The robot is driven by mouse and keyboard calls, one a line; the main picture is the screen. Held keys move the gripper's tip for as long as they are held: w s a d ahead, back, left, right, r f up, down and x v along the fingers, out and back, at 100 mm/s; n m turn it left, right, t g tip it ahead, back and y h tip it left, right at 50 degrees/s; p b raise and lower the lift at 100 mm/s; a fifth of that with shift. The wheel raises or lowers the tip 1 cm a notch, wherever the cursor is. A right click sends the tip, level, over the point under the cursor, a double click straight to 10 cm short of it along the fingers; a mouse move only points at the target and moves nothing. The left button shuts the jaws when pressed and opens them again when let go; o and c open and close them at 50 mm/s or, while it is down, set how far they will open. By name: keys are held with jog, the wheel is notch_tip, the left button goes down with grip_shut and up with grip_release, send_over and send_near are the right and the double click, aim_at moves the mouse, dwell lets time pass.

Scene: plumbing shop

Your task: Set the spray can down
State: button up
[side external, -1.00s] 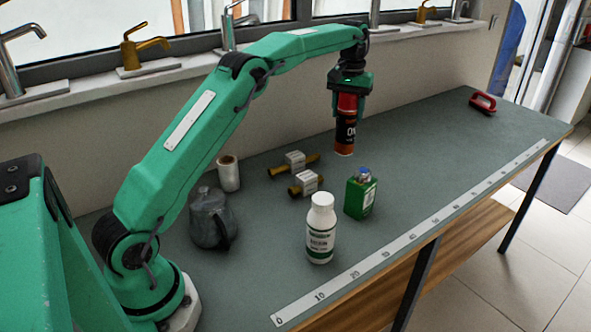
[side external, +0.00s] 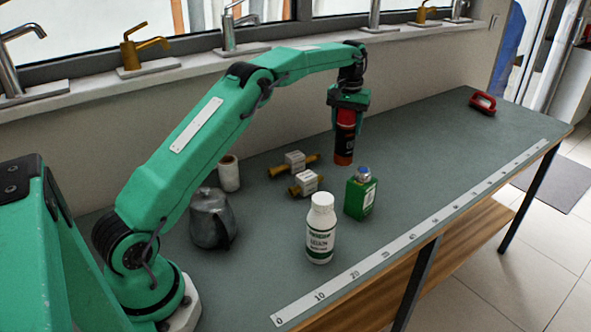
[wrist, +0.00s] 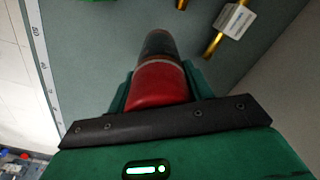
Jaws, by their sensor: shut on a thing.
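The spray can (side external: 344,145) is red and black with an orange-red band at its lower end. It hangs upright in my gripper (side external: 346,114), which is shut on its upper part. In the side external view its lower end is close to the bench top (side external: 415,155); I cannot tell whether it touches. In the wrist view the can (wrist: 158,82) points away between the green jaws of my gripper (wrist: 157,88), and its far end is dark.
A green container (side external: 359,198) and a white bottle (side external: 320,232) stand nearer the front. Brass fittings with white labels (side external: 306,183) lie to the left. A grey jug (side external: 212,220) and a white roll (side external: 229,174) are further left. The bench right of the can is clear up to a red-handled tool (side external: 483,102).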

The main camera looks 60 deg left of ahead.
aim_at(345, 142)
jog(key=shift+f, duration=3.1)
jog(key=o, duration=1.1)
jog(key=shift+o, duration=0.2)
notch_tip(345, 142, up, 12)
jog(key=shift+f, duration=0.1)
jog(key=shift+r, duration=0.2)
